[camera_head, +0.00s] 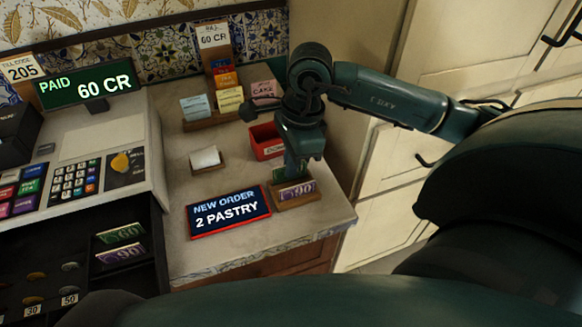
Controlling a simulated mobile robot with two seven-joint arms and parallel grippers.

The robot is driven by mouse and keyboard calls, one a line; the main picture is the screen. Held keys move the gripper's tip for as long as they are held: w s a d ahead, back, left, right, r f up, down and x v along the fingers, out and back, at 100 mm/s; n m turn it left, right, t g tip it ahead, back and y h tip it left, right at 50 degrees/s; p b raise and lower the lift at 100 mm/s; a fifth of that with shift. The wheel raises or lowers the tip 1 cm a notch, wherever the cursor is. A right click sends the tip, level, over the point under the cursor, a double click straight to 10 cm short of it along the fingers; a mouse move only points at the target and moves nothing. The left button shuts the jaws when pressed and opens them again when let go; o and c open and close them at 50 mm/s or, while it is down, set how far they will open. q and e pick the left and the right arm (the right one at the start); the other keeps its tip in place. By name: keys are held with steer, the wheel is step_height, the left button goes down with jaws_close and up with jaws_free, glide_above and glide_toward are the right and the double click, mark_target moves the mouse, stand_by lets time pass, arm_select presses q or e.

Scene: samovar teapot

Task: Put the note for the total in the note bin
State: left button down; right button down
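A card at the back reads 60 CR (213,36), and the green display (90,87) reads PAID 60 CR. A wooden note holder (297,200) at the counter's right front holds a purple note marked 90 (297,190); a bit of green shows behind it, partly hidden. My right gripper (298,172) points down right at this holder; its finger gap and any grip on a note cannot be made out. In the open drawer lie a green note (121,234) and a purple note (121,252). Which container is the note bin is not clear. My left gripper is out of view.
A red bin (268,150) stands behind my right gripper, and card racks (213,116) stand at the back. The NEW ORDER 2 PASTRY sign (228,211) lies left of the holder. The cash register (95,160) fills the left.

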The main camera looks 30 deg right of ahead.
step_height(320, 180, up, 9)
steer(key=shift+f, duration=0.1)
step_height(320, 180, up, 5)
steer(key=p, duration=0.3)
steer(key=shift+f, duration=0.1)
stand_by(0.6)
